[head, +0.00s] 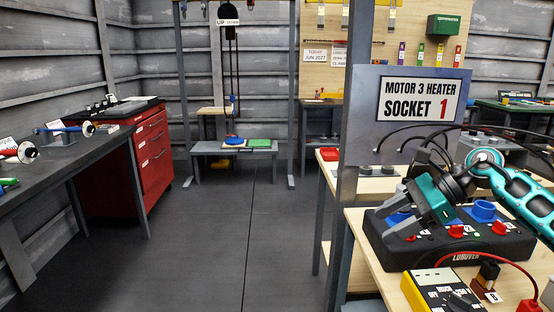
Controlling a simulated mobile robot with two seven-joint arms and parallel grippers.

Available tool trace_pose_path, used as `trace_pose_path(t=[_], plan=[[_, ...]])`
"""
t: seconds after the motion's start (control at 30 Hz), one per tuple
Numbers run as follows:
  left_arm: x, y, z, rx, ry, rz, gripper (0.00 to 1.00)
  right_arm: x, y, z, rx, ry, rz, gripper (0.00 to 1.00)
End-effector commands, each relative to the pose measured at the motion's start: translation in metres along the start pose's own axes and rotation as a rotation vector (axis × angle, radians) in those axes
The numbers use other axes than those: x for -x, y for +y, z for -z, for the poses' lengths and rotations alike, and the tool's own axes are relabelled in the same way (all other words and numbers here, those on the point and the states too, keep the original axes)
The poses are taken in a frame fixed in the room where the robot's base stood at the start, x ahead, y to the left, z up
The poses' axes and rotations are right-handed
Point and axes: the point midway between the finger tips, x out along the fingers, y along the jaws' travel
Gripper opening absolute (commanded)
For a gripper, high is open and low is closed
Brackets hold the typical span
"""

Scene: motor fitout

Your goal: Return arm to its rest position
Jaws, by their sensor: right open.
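My right arm comes in from the right edge, and its teal and black gripper (394,217) is over the left part of a black box (452,258) with blue sockets and red knobs. I cannot tell whether the fingertips touch the box. The gripper hides part of the box's top. My left gripper is out of view.
A grey post (347,180) carries a sign reading MOTOR 3 HEATER SOCKET 1 (422,100). A yellow meter (440,291) with a red lead is in front of the box. Cables hang behind the gripper. The floor (225,235) at centre is clear; a workbench (85,150) stands left.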

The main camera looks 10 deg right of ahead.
Motion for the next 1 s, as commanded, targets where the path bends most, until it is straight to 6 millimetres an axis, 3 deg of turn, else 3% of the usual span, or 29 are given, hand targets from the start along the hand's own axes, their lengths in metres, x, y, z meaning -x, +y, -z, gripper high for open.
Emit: trace_pose_path(t=[0.03,0.1,0.2,0.33,0.47,0.57,0.77,0.87,1.0], plan=[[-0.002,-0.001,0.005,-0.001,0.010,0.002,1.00,-0.025,0.005,-0.017,-0.039,-0.100,0.016,0.62],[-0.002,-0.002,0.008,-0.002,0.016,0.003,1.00,-0.052,0.009,-0.043,-0.122,-0.254,0.051,0.62],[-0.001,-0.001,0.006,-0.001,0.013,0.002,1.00,-0.077,0.017,-0.078,-0.282,-0.477,0.089,0.62],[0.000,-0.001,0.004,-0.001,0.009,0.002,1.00,-0.092,0.024,-0.109,-0.554,-0.756,0.127,0.62],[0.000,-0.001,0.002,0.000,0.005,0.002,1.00,-0.093,0.027,-0.119,-0.888,-1.011,0.158,0.62],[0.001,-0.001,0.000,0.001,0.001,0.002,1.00,-0.090,0.029,-0.109,-1.178,-1.185,0.183,0.62],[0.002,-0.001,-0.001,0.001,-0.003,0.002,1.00,-0.091,0.046,-0.051,-1.826,-1.455,0.260,0.62],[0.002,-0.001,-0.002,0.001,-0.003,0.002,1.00,-0.097,0.070,-0.010,-2.169,-1.544,0.326,0.62],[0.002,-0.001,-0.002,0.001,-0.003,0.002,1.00,-0.112,0.123,0.046,-2.657,-1.602,0.468,0.62]])
